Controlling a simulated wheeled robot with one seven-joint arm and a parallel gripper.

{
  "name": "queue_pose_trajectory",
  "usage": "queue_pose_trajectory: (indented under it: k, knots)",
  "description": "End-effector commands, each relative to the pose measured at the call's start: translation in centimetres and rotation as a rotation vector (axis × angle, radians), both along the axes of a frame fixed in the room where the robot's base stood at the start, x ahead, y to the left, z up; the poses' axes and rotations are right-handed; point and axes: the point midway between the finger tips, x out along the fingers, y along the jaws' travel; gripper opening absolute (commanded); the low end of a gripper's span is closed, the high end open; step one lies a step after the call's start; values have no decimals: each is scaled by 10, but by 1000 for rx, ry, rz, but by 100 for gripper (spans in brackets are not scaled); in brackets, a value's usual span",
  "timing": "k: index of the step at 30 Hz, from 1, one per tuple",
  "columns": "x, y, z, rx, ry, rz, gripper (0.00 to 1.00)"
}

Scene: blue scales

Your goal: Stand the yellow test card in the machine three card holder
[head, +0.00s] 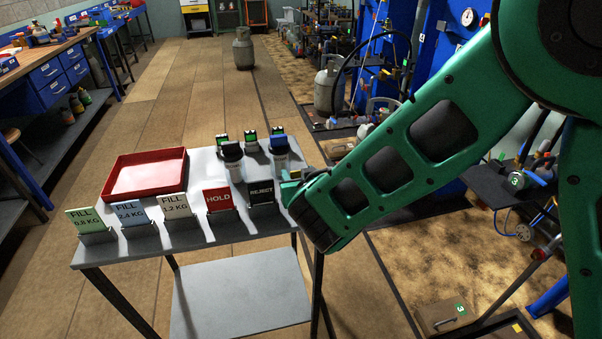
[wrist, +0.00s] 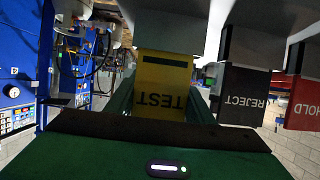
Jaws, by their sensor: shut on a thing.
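The yellow TEST card (wrist: 163,72) shows upside down in the wrist view, between the green fingers of my gripper (wrist: 160,98), which is shut on it. A grey holder (wrist: 172,33) meets the card's lower edge; I cannot tell whether the card is still seated in it. A round number 3 tag (head: 516,180) marks a dark stand at the right; I cannot make out a card holder there.
Another number 3 tag (head: 460,310) is on a low floor plate. Open floor lies left.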

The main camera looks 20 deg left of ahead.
Motion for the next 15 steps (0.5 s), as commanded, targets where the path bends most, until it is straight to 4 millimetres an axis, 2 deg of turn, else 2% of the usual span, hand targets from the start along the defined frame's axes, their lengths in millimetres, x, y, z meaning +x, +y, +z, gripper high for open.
queue_pose_trajectory:
  k: [15]
  knots:
    - [0, 0, -9, -1, 0, 0, 26]
